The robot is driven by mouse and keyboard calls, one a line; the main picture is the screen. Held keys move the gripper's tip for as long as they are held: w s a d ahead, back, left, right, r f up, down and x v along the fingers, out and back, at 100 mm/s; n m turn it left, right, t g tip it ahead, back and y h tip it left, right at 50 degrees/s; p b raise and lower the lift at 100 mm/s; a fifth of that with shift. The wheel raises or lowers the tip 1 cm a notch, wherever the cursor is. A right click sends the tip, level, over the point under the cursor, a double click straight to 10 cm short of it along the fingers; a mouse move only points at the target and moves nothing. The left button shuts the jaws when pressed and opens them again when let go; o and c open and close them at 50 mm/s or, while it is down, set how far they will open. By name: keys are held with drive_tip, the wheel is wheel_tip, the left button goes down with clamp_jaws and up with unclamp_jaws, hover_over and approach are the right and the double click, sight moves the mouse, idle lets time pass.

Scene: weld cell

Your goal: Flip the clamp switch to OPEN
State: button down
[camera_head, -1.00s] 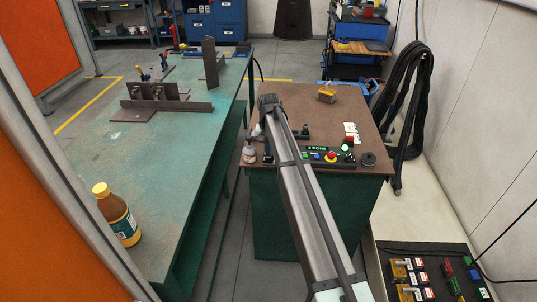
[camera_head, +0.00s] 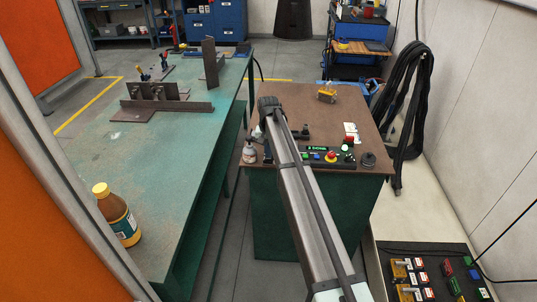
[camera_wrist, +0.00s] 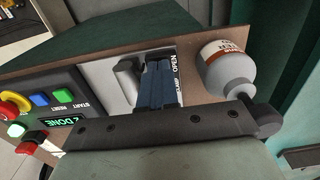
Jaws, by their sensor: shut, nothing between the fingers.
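The clamp switch plate (camera_wrist: 110,99) is pale grey in the wrist view, with a word that reads OPEN at its right side. A grey cylindrical lever (camera_wrist: 126,76) stands on it, to the left of my gripper's fingers. My gripper (camera_wrist: 155,68) is shut and empty, its dark blue fingers over the plate between the lever and the OPEN label. They hide part of the plate; whether they touch the lever I cannot tell. In the head view my arm hides most of the switch.
The control panel (camera_head: 325,158) with a red button and lit display sits beside the switch. A white bottle (camera_head: 249,154) stands close on the other side, also in the wrist view (camera_wrist: 228,68). A yellow-grey object (camera_head: 326,96) lies farther back on the brown bench top (camera_head: 350,110).

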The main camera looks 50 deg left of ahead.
wheel_tip(320, 180, up, 7)
idle(0.9)
idle(0.5)
